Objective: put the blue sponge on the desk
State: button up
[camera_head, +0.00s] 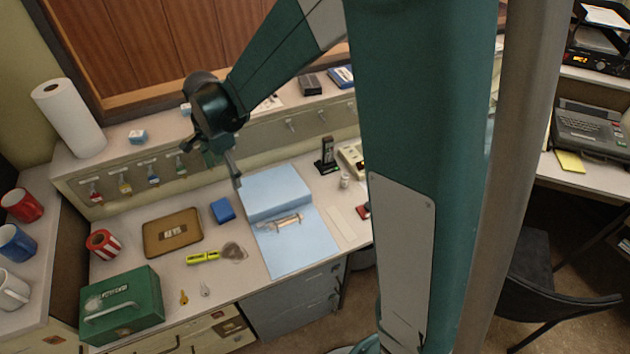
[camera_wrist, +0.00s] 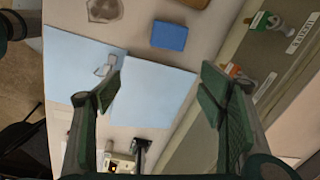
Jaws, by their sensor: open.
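A blue sponge-like block (camera_head: 222,210) lies flat on the desk (camera_head: 203,255), just left of a light blue binder (camera_head: 276,192). The block also shows near the top centre of the wrist view (camera_wrist: 170,36). My gripper (camera_head: 233,172) hangs over the back of the desk, above and beside the binder's raised part. In the wrist view my gripper (camera_wrist: 160,82) has its two fingers wide apart, with nothing between them. The block lies beyond the fingertips, apart from them.
A brown tray (camera_head: 172,233), a green box (camera_head: 122,305), a yellow-green item (camera_head: 202,257) and keys lie on the desk's left half. A striped red mug (camera_head: 103,244) stands there too. Hooks line the panel behind. A black phone-like device (camera_head: 327,157) stands right of the binder.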

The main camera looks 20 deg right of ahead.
jog(key=s+d+r+n+t, duration=0.2)
jog(key=s+d+r+n, duration=0.3)
jog(key=s+d+r, duration=0.3)
jog(key=s+d+r+n+t, duration=0.2)
jog(key=s+d+r+n, duration=0.25)
jog(key=s+r, duration=0.4)
jog(key=s+d+f+n+t, duration=0.1)
jog(key=s+d+n, duration=0.3)
jog(key=s, duration=0.7)
jog(key=shift+s+d+n+t, duration=0.15)
jog(key=shift+d+n+t, duration=0.2)
jog(key=shift+d+t, duration=0.2)
jog(key=shift+f, duration=0.2)
